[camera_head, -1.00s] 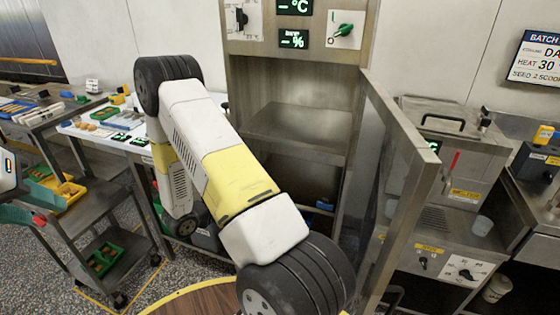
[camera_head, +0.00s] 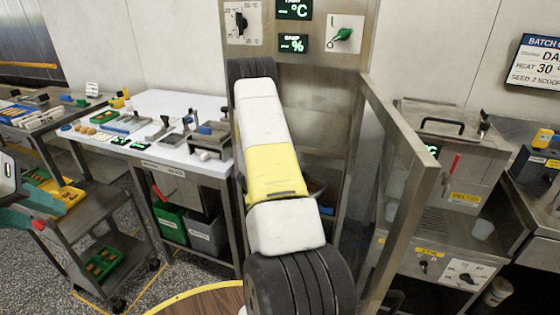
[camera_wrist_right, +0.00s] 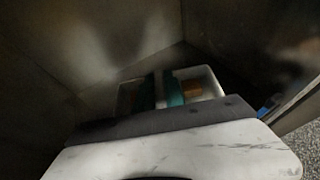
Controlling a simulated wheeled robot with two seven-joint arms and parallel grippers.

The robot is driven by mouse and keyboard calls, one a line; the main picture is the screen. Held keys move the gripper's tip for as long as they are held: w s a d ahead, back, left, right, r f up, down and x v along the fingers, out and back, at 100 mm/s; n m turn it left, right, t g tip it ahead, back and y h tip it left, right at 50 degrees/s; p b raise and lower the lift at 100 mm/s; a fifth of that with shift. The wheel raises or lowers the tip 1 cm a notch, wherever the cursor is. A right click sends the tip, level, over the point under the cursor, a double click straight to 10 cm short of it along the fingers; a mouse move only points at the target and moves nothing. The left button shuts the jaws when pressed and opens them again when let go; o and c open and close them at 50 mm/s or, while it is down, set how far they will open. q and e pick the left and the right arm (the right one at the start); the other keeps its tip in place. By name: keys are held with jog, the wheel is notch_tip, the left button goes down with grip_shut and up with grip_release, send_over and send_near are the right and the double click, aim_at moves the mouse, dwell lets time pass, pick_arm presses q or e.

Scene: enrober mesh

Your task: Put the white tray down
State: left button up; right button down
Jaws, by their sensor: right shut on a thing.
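In the right wrist view, the white tray (camera_wrist_right: 213,78) shows beyond the wrist housing, with brownish pieces (camera_wrist_right: 192,88) in it. The two teal fingers of my right gripper (camera_wrist_right: 160,91) are close together at the tray, shut on it. Dark metal walls surround them, inside the open cabinet. In the head view my right arm hides the right gripper and the tray. My left gripper (camera_head: 18,219) shows only in part at the left edge of the head view, and its opening cannot be judged.
The cabinet door (camera_head: 400,190) stands open to the right of my right arm. A white-topped bench (camera_head: 165,108) with small tools is on the left, with a grey cart (camera_head: 95,205) in front of it. A steel machine (camera_head: 455,160) stands at right.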

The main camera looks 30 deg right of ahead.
jog(key=d, duration=0.2)
jog(key=w+d, duration=0.1)
jog(key=d, duration=0.1)
jog(key=shift+w+d, duration=0.1)
jog(key=shift+d, duration=0.3)
jog(key=shift+w+f, duration=0.1)
jog(key=shift+f, duration=0.2)
jog(key=shift+f, duration=0.15)
jog(key=c, duration=1.4)
grip_release()
